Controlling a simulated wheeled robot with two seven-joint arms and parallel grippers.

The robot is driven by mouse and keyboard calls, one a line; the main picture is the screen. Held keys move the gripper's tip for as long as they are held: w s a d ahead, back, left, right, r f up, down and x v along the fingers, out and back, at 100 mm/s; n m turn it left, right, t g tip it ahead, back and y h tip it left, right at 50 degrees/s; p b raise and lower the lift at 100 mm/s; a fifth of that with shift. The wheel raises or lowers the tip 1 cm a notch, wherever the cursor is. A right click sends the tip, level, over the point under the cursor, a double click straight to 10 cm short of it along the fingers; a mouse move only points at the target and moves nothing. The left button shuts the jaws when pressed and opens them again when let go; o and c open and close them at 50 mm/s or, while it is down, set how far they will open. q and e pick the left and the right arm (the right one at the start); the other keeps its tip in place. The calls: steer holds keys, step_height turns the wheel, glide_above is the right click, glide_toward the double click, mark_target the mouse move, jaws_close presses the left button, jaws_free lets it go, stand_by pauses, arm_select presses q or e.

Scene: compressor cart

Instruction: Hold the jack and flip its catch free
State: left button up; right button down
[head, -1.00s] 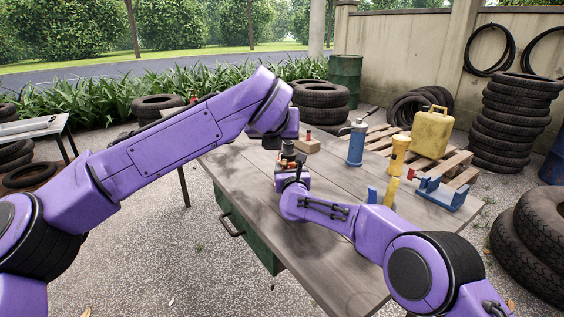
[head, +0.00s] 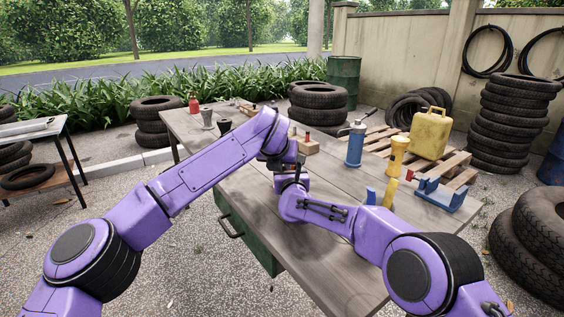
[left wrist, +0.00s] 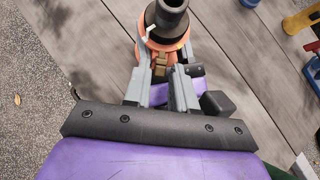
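The jack shows in the left wrist view as an orange body (left wrist: 169,47) with a black collar and hollow top. A small pale lever sticks out at its side; I cannot tell if this is the catch. My left gripper (left wrist: 163,62) has its two grey fingers apart, pointing at the jack, with a tan strip visible between them. Contact is unclear. In the head view my left gripper (head: 283,166) is above my right gripper (head: 291,184), and both arms largely hide the jack. The right fingers are too small and covered to read.
The wooden table (head: 330,240) has bare room in front. A blue cylinder (head: 355,146), a yellow flashlight-like item (head: 396,155) and a blue stand (head: 441,194) are to the right.

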arm_select(q)
jaws_close()
steer(key=shift+s+a+f+t, duration=0.1)
steer(key=shift+s+f+t, duration=0.25)
steer(key=shift+t, duration=0.45)
jaws_free()
steer(key=v, duration=1.2)
